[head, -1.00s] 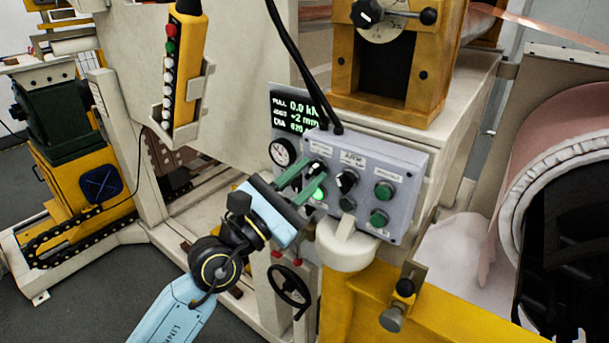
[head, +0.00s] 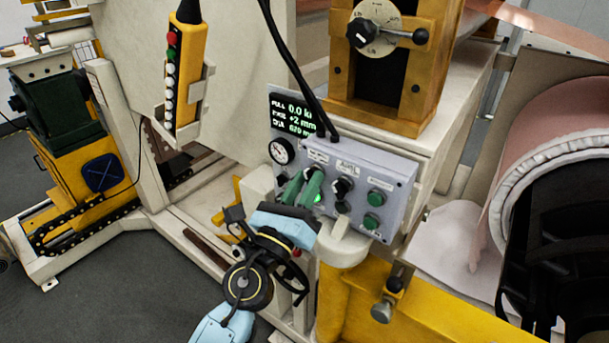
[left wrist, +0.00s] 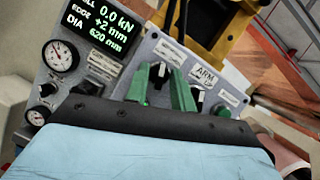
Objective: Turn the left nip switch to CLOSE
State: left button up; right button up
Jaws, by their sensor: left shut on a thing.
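The grey switch panel (head: 400,172) slants up in the middle of the head view. Its left switch is mostly hidden by my fingers there; in the left wrist view this left nip switch (left wrist: 158,73), a black knob with a pale mark, shows between the green fingers. My left gripper (head: 306,180) is shut on that knob, one green finger on each side. It also shows in the left wrist view (left wrist: 160,88). The label text and the knob's exact setting are too small to read. My right gripper is not in view.
A second black switch (head: 342,187), labelled ARM, sits just right of my fingers. Green buttons (head: 376,197) are farther right. A display (head: 294,113) and gauge (head: 282,151) are at the left. Black cables (head: 297,75) hang above the panel.

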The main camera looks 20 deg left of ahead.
pick_arm(q)
jog(key=shift+n+y+p, duration=0.45)
jog(key=shift+n+y, duration=0.15)
jog(key=shift+n, duration=0.7)
jog(key=o, duration=0.6)
jog(key=shift+b+v, duration=3.75)
jog(key=shift+v, duration=2.95)
jog(key=shift+d, duration=0.15)
